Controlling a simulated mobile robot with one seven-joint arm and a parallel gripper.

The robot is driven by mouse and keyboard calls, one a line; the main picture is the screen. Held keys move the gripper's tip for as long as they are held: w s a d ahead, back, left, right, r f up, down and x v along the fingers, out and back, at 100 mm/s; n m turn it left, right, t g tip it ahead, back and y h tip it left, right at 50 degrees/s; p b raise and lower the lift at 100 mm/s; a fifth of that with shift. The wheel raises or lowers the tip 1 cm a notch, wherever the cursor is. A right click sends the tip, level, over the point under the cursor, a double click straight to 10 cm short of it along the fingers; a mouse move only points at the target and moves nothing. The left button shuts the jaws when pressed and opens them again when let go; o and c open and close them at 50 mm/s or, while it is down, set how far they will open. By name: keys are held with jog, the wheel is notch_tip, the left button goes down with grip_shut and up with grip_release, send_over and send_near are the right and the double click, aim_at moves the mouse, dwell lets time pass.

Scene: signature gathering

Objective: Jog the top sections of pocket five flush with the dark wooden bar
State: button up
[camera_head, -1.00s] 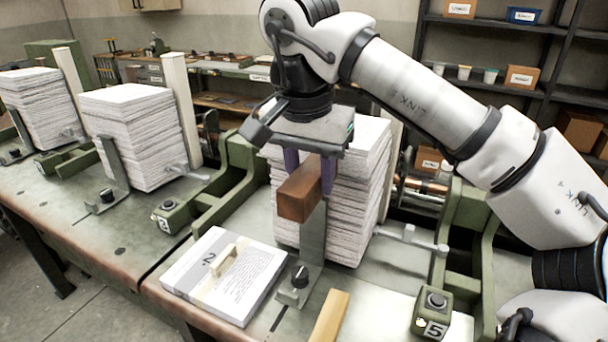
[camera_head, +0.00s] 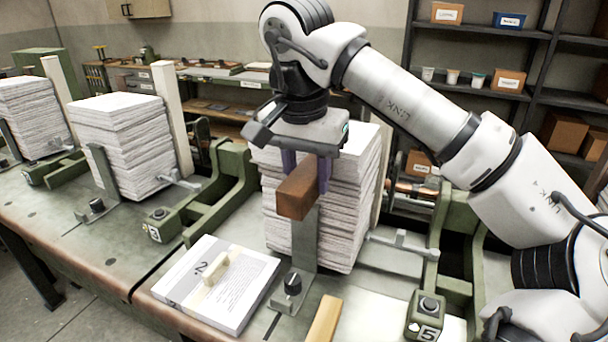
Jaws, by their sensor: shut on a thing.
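My gripper (camera_head: 306,172) is shut on the dark wooden bar (camera_head: 298,191), one purple finger showing on each side of it. The bar is held level at the front of the tall paper stack (camera_head: 339,205), near its upper part, just above or in front of the upright metal plate (camera_head: 305,236). I cannot tell whether the bar touches the sections. The stack's layers look uneven along their edges, and my gripper hides part of its top. A box marked 5 (camera_head: 427,314) stands at the front right of this stack.
A booklet marked 2 (camera_head: 217,283) with a pale wooden handle-like piece on it lies at the front left. A pale wooden strip (camera_head: 325,320) lies at the front edge. Another paper stack (camera_head: 120,143) and a box marked 3 (camera_head: 159,223) stand to the left. Green metal frames separate the pockets.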

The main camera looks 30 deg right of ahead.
aim_at(298, 181)
jog(key=shift+w+d, duration=0.75)
jog(key=shift+d, duration=0.25)
jog(key=shift+s+a+r, duration=0.35)
jog(key=shift+s+a, duration=0.25)
jog(key=shift+a, duration=0.2)
jog(key=shift+s+a+r, duration=0.3)
jog(key=shift+s+a, duration=0.35)
jog(key=shift+a, duration=0.15)
jog(key=shift+s+a+r, duration=0.35)
jog(key=shift+s+a, duration=0.25)
jog(key=shift+a, duration=0.2)
jog(key=w+d, duration=0.1)
jog(key=w+d+f, duration=0.1)
jog(key=d, duration=0.1)
jog(key=w+d+f, duration=0.1)
jog(key=shift+w+d, duration=0.35)
jog(key=shift+s+a, duration=0.25)
jog(key=shift+a, duration=0.05)
jog(key=shift+w+d+r, duration=0.1)
